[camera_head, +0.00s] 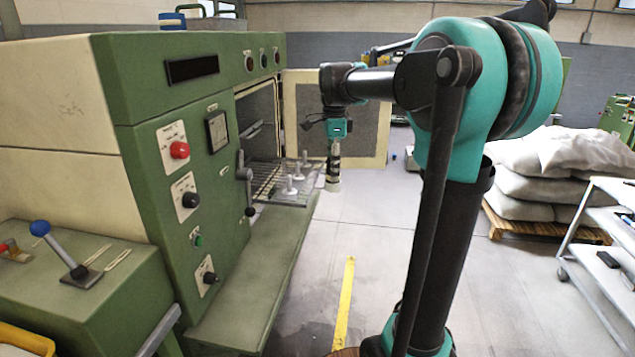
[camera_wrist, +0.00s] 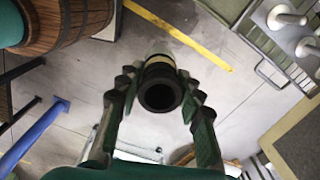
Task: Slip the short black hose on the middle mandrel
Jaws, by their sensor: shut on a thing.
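My gripper (camera_head: 334,168) hangs pointing down at the front of the green machine, just right of the mandrel tray. In the wrist view its fingers (camera_wrist: 158,76) are closed on both sides of the short black hose (camera_wrist: 160,94), which has a pale band and shows its open round end to the camera. Three pale upright mandrels stand in a row on the tray; the middle mandrel (camera_head: 297,173) is left of my gripper and apart from the hose. Two mandrels show at the upper right of the wrist view, one of them here (camera_wrist: 285,18). The third is out of that view.
The green machine (camera_head: 150,150) has an open door (camera_head: 372,135) behind my gripper. A green ledge (camera_head: 240,290) runs below the tray. Sacks (camera_head: 545,165) on a pallet and a white cart (camera_head: 610,205) stand right. The floor around the yellow line (camera_head: 344,300) is clear.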

